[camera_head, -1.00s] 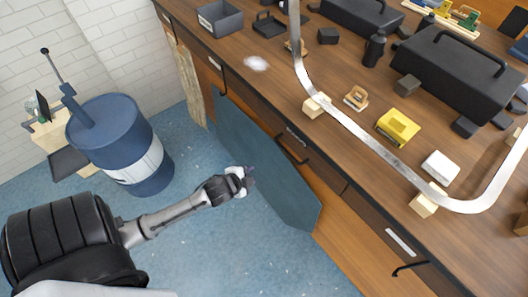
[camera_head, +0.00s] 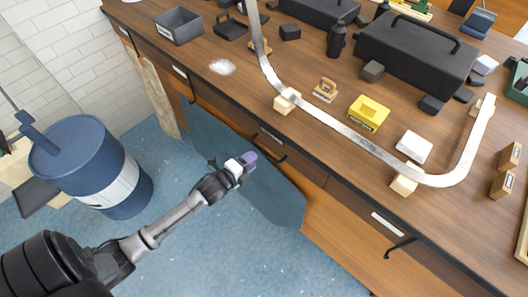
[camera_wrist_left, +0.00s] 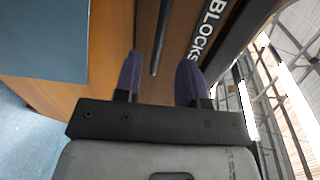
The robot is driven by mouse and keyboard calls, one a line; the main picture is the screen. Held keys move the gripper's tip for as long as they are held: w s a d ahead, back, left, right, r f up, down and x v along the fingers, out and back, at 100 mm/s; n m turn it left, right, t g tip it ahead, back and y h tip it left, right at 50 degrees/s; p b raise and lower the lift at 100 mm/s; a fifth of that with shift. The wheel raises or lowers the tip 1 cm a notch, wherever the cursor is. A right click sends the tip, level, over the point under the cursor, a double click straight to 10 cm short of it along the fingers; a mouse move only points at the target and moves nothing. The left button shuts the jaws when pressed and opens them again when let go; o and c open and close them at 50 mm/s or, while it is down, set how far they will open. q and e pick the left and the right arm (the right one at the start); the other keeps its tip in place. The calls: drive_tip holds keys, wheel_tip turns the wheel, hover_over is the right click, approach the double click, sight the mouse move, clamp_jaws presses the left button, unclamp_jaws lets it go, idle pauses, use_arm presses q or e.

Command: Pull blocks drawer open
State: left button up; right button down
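The blocks drawer (camera_wrist_left: 178,45) shows in the left wrist view with a dark label reading BLOCKS (camera_wrist_left: 210,28). Its dark bar handle (camera_wrist_left: 157,45) stands beside the label. My left gripper (camera_wrist_left: 161,72) is open, and its two purple fingers lie on either side of the handle in this view; I see no contact. The drawer looks shut. My right gripper is not in view.
A blue-grey panel (camera_head: 225,150) leans against the bench front below the drawers. A blue barrel (camera_head: 85,160) stands on the floor at left. The benchtop (camera_head: 320,150) holds a curved metal rail (camera_head: 340,127), a yellow block (camera_head: 368,113) and a black toolbox (camera_head: 415,55).

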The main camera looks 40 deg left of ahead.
sight(264, 151)
use_arm(q)
drive_tip(key=shift+b+x, duration=0.75)
drive_tip(key=shift+x, duration=2.85)
clamp_jaws()
